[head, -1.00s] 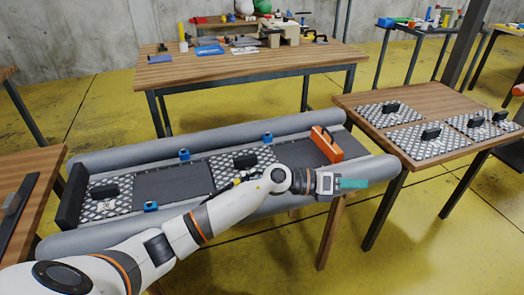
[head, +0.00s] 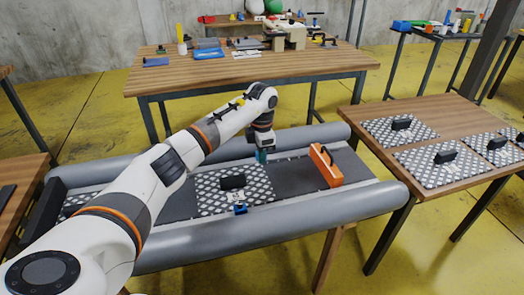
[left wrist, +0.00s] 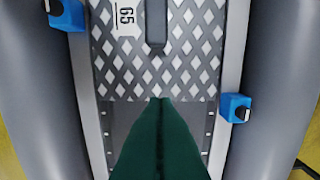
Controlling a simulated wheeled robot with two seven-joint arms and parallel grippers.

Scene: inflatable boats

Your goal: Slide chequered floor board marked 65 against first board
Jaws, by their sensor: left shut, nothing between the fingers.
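The chequered board with a black handle (head: 210,190) lies in the grey inflatable boat. Its number 65 is readable in the left wrist view, where the board (left wrist: 185,70) fills the upper middle. My left gripper (head: 262,158) points down over the boat just right of the board. Its green fingers (left wrist: 160,100) are shut and empty, with their tips at the board's near edge in the wrist view; I cannot tell if they touch. The first board (head: 78,199) lies at the boat's left end, mostly hidden by my arm. My right gripper is out of view.
An orange block (head: 326,166) stands in the boat to the right of my gripper. Blue clips sit along the sides, one beside the board (left wrist: 235,108) and another at upper left (left wrist: 67,14). Grey tubes (head: 280,222) bound the floor. More chequered boards lie on the right table (head: 440,120).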

